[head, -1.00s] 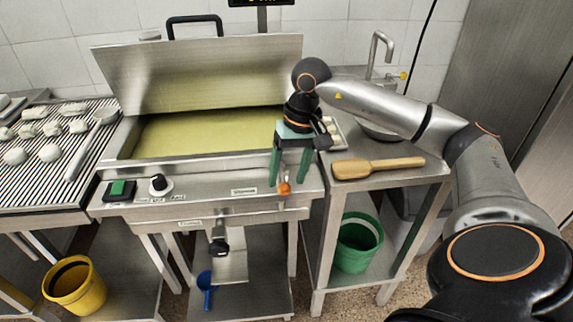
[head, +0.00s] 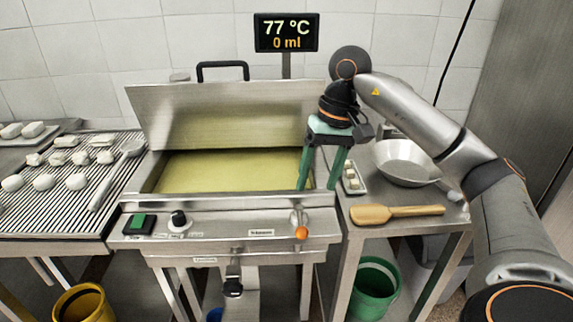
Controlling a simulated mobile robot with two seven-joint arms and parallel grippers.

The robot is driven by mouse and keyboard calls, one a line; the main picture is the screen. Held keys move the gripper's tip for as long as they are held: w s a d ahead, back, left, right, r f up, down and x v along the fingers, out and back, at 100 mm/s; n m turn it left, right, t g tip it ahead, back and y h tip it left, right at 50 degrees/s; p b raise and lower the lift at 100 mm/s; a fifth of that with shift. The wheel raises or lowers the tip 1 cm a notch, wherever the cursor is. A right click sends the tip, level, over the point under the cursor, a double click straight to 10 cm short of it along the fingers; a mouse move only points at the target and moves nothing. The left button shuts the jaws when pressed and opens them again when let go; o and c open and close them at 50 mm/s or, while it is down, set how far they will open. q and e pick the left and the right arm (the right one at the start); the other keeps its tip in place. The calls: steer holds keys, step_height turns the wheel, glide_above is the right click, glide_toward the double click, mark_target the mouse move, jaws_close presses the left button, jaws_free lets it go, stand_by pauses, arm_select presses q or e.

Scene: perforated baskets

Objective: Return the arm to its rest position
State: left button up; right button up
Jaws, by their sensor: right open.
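My right arm (head: 425,115) reaches in from the right. Its gripper (head: 317,186) hangs pointing down at the right front corner of the fryer-like vat, its two green fingers spread apart with nothing between them. The orange-tipped lever (head: 301,231) on the vat's front panel is just below and left of the fingers, apart from them. My left gripper is not in the head view.
The vat (head: 240,201) holds yellowish liquid under a raised lid (head: 225,118). A display (head: 287,32) reads 77 °C and 0 ml. The right side table carries a wooden spatula (head: 400,213), a metal pan (head: 400,160) and a small tray (head: 355,179). A green bucket (head: 374,285) stands below.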

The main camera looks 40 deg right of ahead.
steer(key=w+a+f+m+t+y+p, duration=0.1)
steer(key=a+m+t+y+p, duration=0.25)
steer(key=a+m+y, duration=0.75)
steer(key=w+a+m+t+y+p, duration=0.2)
steer(key=a+m+t+y, duration=0.3)
steer(key=a+m, duration=1.1)
steer(key=d+f+m+t+h+p, duration=0.1)
steer(key=d+f+m+t+h, duration=0.15)
steer(key=f+m+h, duration=0.7)
steer(key=d+f+m+t+h+p, duration=0.15)
steer(key=f+m+t, duration=0.25)
steer(key=m, duration=1.1)
steer(key=s+d+f+m+g+h, duration=0.2)
steer(key=s+f+m+g+h, duration=0.2)
steer(key=s+f+m, duration=1)
step_height(320, 180, down, 2)
steer(key=s+g, duration=0.2)
steer(key=shift+d+g+h, duration=0.15)
steer(key=shift+g+h, duration=0.15)
steer(key=shift+h, duration=0.1)
